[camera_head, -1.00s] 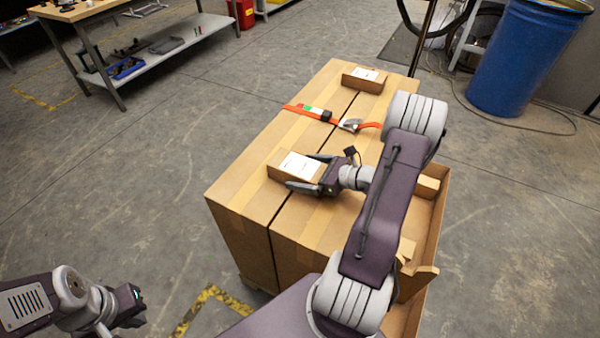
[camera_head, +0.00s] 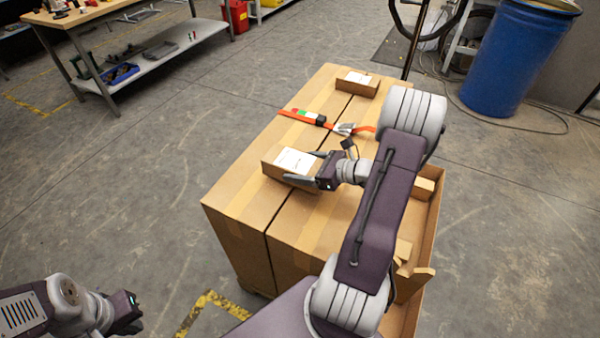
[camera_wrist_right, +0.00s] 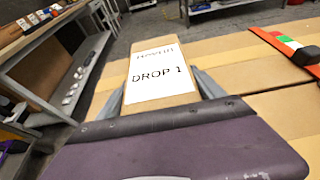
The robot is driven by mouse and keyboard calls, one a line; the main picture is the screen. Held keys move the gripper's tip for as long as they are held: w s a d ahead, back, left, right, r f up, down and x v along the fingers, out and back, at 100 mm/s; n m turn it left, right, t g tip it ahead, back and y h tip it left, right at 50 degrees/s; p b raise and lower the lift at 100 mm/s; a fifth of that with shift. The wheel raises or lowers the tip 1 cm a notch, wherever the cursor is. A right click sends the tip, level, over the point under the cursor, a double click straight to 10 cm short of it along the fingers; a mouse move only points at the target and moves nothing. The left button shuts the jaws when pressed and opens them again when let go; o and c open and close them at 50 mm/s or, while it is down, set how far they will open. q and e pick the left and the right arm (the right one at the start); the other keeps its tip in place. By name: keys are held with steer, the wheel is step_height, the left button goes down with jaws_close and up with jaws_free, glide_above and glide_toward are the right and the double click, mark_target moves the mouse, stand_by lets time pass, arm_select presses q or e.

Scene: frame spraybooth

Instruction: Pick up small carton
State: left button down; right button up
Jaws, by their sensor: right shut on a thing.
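The small carton (camera_head: 276,170), brown with a white label, is between the fingers of my right gripper (camera_head: 301,167), which is shut on it. It is held slightly above the top of the large cartons, near their left side. In the right wrist view the small carton (camera_wrist_right: 146,52) lies between the two grey fingers of the gripper (camera_wrist_right: 160,88), and its label reads "DROP 1". My left gripper (camera_head: 128,311) hangs at the lower left, away from the cartons; its fingers are not clear enough to tell.
Two large cartons (camera_head: 235,205) stand side by side under it. An orange strap (camera_head: 300,117) and another labelled small carton (camera_head: 358,84) lie on top, farther back. An open-topped carton (camera_head: 428,215) is at the right. A workbench (camera_head: 75,17) and blue drum (camera_head: 515,60) stand behind.

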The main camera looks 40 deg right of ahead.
steer(key=w+d+r+p, duration=0.1)
steer(key=w+d+r, duration=0.4)
steer(key=d, duration=0.5)
steer(key=shift+d+r, duration=0.25)
steer(key=shift+r, duration=0.7)
steer(key=shift+w, duration=0.1)
